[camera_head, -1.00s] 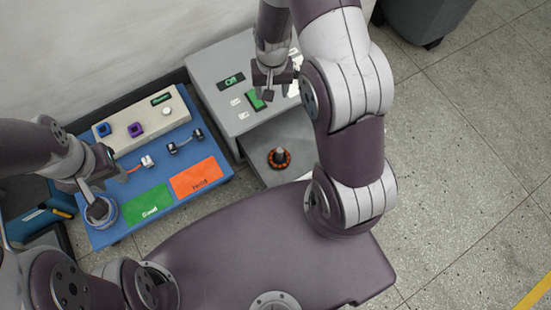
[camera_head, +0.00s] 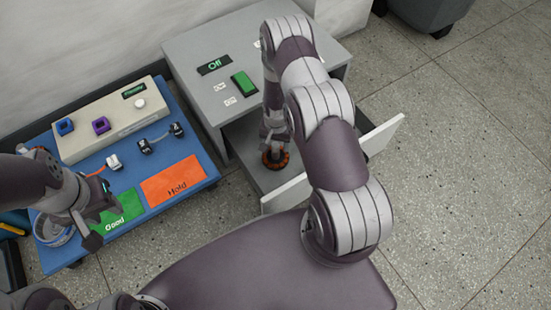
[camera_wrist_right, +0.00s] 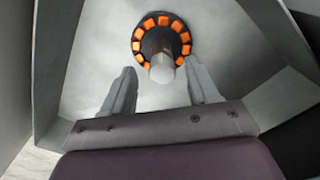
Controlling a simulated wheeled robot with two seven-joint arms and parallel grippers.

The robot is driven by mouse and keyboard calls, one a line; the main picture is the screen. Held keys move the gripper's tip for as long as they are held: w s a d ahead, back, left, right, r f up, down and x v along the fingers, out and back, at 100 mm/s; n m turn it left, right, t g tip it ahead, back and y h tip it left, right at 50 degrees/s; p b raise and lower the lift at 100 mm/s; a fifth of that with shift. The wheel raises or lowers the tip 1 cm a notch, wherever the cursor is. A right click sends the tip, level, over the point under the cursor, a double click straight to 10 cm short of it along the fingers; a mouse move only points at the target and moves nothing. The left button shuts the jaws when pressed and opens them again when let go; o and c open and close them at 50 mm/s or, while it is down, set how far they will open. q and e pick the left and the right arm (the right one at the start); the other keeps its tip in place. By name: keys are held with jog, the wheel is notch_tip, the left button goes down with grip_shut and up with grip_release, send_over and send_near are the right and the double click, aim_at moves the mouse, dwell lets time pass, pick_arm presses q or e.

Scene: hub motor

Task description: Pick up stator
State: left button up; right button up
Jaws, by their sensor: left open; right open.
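The stator (camera_head: 277,165) is a dark ring with orange segments around a pale upright shaft. It stands on the floor of the open grey drawer, and the right wrist view shows it from above (camera_wrist_right: 161,30). My right gripper (camera_head: 274,133) is down in the drawer by it. In the right wrist view my open fingers (camera_wrist_right: 158,82) stand on either side of the shaft, apart from it, with the ring beyond the fingertips. My left gripper (camera_head: 84,226) is open above the left front corner of the blue board, over a round ring-shaped part (camera_head: 53,233).
The grey cabinet (camera_head: 190,50) carries an Off display and a green switch (camera_head: 244,83). Drawer walls (camera_wrist_right: 290,95) stand close around my right gripper. The blue board (camera_head: 190,188) bears green Good and orange Hold areas (camera_head: 174,181) and a pale test box (camera_head: 80,145).

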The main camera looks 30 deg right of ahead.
aim_at(276, 153)
notch_tip(276, 153, down, 5)
jog(key=b, duration=0.3)
jog(key=shift+f+b, duration=0.1)
jog(key=shift+b, duration=0.25)
jog(key=shift+w+r, duration=0.1)
jog(key=shift+r, duration=0.1)
grip_shut()
